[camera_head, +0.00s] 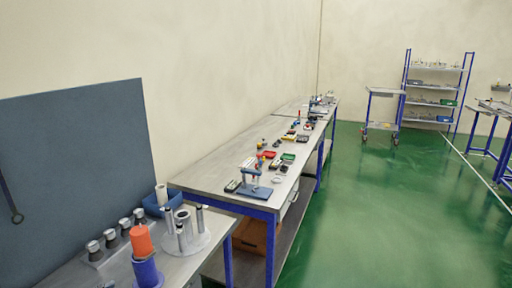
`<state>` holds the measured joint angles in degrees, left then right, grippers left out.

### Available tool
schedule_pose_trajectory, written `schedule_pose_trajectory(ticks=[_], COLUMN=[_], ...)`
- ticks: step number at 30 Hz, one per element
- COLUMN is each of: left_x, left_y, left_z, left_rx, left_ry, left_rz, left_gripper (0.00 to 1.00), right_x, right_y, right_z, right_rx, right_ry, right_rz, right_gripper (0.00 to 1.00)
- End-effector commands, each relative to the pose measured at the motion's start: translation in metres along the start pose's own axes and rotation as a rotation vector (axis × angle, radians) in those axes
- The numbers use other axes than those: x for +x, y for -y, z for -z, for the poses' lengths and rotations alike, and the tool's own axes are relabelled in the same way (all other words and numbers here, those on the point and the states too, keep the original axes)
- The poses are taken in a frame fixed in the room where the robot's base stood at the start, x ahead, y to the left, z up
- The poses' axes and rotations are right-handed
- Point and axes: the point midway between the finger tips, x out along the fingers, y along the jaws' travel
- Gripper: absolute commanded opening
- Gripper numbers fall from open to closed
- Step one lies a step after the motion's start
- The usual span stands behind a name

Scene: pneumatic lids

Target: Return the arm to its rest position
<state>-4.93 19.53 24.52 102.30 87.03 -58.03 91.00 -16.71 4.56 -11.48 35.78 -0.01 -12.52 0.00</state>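Neither of my grippers shows in the head view, and I see no part of my arms that I can be sure of. The near workbench (205,250) at the lower left holds a row of several metal capped parts (110,239). Beside them stand an orange cylinder (142,240) and a blue-purple cylinder (147,272). A round light-grey base with upright posts (184,236) stands to their right. Whether anything is held out of frame cannot be seen.
A blue bin (158,205) with a white roll sits behind the round base. A long bench (225,174) with a blue press (254,188) and small parts runs along the wall. A dark panel (75,170) stands left. Green floor (390,220) is open at right; a trolley (384,92) stands beyond.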

Motion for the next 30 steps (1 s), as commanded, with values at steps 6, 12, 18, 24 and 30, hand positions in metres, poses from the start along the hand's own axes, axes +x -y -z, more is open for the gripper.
schedule_pose_trajectory(ticks=[6, 12, 18, 24, 30], left_x=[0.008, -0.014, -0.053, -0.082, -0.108], left_y=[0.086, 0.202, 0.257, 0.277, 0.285], left_z=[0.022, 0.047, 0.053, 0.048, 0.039], left_rx=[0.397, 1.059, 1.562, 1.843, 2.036], left_ry=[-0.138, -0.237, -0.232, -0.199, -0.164], left_rz=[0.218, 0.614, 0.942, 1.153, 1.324], left_gripper=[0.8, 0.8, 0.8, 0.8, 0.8], right_x=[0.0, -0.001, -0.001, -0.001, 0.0], right_y=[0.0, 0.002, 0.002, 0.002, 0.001], right_z=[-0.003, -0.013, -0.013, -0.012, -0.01], right_rx=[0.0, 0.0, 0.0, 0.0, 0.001], right_ry=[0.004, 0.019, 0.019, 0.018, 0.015], right_rz=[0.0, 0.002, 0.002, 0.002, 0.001], right_gripper=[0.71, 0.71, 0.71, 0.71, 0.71])
